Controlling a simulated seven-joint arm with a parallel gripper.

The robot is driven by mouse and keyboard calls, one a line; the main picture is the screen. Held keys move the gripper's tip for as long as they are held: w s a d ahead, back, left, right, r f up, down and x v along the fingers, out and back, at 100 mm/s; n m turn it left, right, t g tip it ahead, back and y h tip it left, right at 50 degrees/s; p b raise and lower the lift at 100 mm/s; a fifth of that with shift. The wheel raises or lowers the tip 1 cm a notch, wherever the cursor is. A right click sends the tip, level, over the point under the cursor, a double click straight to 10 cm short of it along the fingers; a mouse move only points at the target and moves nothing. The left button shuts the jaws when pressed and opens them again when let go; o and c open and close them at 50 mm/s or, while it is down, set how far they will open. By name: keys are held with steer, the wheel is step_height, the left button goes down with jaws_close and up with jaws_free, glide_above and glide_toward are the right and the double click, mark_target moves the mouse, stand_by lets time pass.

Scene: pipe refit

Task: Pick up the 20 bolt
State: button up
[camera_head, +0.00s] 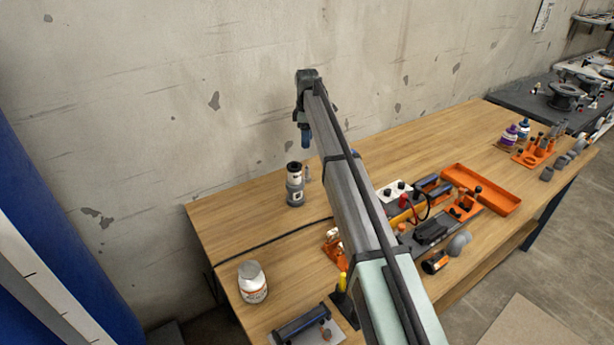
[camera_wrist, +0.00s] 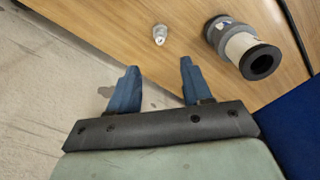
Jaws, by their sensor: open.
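A small grey-white piece (camera_wrist: 160,34), which looks like a bolt, stands on the wooden table in the wrist view. I cannot read a 20 on it. In the head view a small upright piece (camera_head: 307,173) beside the grey canister appears to be the same one. My gripper (camera_wrist: 160,66) is open and empty, with its two blue fingers apart. The small piece lies beyond the fingertips, in line with the gap between them, and is not touched. In the head view my gripper (camera_head: 306,136) hangs above the table's back edge, near the wall.
A grey and white canister (camera_head: 295,186) stands close beside the small piece; it also shows in the wrist view (camera_wrist: 243,47). A white jar (camera_head: 253,283) stands at the front left. An orange tray (camera_head: 482,188) and several tools lie to the right. The back wall is close.

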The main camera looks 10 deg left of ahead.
mark_target(307, 167)
steer(key=shift+n, duration=0.5)
step_height(307, 167, down, 14)
steer(key=shift+r, duration=0.1)
jaws_close()
stand_by(0.7)
